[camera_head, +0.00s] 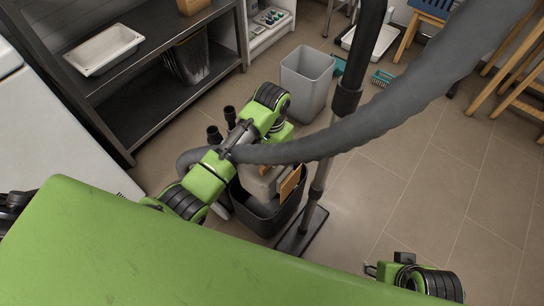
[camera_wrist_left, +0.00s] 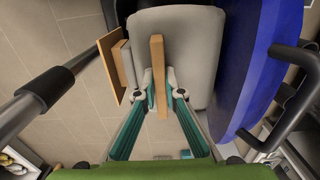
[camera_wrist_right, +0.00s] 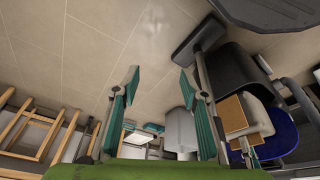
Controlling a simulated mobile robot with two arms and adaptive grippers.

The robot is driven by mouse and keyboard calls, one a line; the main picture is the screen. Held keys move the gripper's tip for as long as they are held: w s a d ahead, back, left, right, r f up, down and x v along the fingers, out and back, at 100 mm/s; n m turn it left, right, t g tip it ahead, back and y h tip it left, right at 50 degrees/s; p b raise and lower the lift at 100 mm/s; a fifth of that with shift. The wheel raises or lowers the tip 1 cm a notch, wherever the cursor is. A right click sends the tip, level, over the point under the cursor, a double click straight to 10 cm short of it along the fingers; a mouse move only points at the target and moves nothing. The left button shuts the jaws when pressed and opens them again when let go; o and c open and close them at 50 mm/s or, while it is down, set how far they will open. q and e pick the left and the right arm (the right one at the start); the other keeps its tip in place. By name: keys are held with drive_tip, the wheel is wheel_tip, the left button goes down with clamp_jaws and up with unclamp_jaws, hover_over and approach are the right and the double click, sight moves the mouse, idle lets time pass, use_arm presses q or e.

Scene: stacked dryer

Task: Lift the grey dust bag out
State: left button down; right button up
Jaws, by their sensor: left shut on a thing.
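The grey dust bag (camera_head: 262,184) is at the black tub (camera_head: 262,222) on the floor, under my left arm. Its square tan collar (camera_head: 292,182) faces right. In the left wrist view the bag (camera_wrist_left: 185,35) fills the upper middle, and my left gripper (camera_wrist_left: 160,85) is shut on the tan strip (camera_wrist_left: 157,50) along it. My left arm hides part of the bag in the head view, so how deep it sits is unclear. My right gripper (camera_wrist_right: 159,78) is open and empty; in the head view it (camera_head: 370,268) is low at the right, apart from the bag.
A thick grey hose (camera_head: 400,120) crosses above the tub. A metal wand (camera_head: 318,185) with a flat floor head (camera_head: 302,236) stands just right of it. A round blue part (camera_wrist_left: 258,65) lies beside the bag. A grey bin (camera_head: 306,80) stands behind. The floor at right is clear.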

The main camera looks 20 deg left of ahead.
use_arm(q)
drive_tip(key=shift+r+p, duration=1.65)
drive_tip(key=shift+p, duration=0.2)
drive_tip(key=shift+r+p, duration=0.55)
drive_tip(key=shift+p, duration=0.15)
drive_tip(key=shift+r+p, duration=0.4)
drive_tip(key=shift+p, duration=0.15)
use_arm(e)
wheel_tip(320, 180, down, 17)
drive_tip(key=s+g, duration=0.1)
drive_tip(key=s, duration=0.1)
drive_tip(key=shift+s+f, duration=0.15)
drive_tip(key=shift+s, duration=0.25)
